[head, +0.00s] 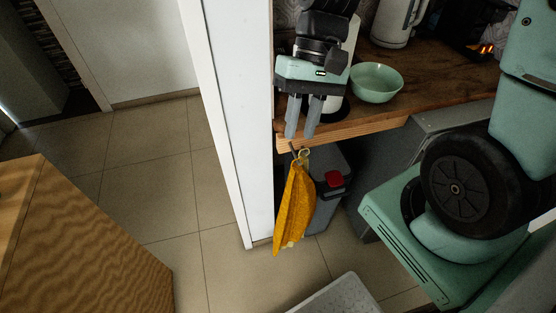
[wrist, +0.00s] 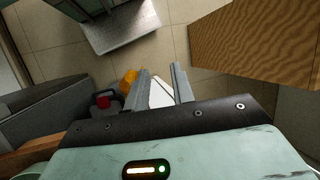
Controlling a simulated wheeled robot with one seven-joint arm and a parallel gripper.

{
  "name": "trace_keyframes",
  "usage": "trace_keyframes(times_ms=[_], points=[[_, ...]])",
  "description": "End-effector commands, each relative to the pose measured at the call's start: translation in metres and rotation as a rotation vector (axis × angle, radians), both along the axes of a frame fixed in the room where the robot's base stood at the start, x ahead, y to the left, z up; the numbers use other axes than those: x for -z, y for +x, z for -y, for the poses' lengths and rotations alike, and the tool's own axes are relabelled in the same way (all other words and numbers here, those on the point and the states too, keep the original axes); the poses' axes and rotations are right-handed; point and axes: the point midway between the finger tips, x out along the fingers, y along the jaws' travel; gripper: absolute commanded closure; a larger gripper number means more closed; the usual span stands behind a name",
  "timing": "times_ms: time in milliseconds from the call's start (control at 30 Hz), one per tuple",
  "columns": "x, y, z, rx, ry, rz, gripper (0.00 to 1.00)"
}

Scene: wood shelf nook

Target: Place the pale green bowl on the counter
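The pale green bowl (head: 376,84) stands upright on the wooden counter (head: 440,88), near its front edge, in the head view. It looks empty. My gripper (head: 300,135) is to the left of the bowl, pointing down by the counter's front left corner. Its two grey fingers are apart with a gap between them, and it is not touching the bowl. In the wrist view the fingers (wrist: 160,80) are also apart; a white surface shows between them, apparently beyond them.
A white kettle (head: 396,22) stands behind the bowl. A yellow cloth (head: 294,205) hangs below the counter edge beside a grey bin (head: 325,190) with a red part. A white wall end (head: 235,110) is left of the counter.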

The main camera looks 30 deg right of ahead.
Motion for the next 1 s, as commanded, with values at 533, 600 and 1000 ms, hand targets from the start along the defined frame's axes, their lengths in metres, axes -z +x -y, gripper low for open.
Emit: trace_keyframes(times_ms=[533, 600, 1000], points=[[-0.025, -0.077, -0.091, -0.797, -0.169, 0.421, 0.76], [-0.025, -0.077, -0.091, -0.806, -0.169, 0.426, 0.76], [-0.025, -0.077, -0.091, -0.801, -0.170, 0.423, 0.76]])
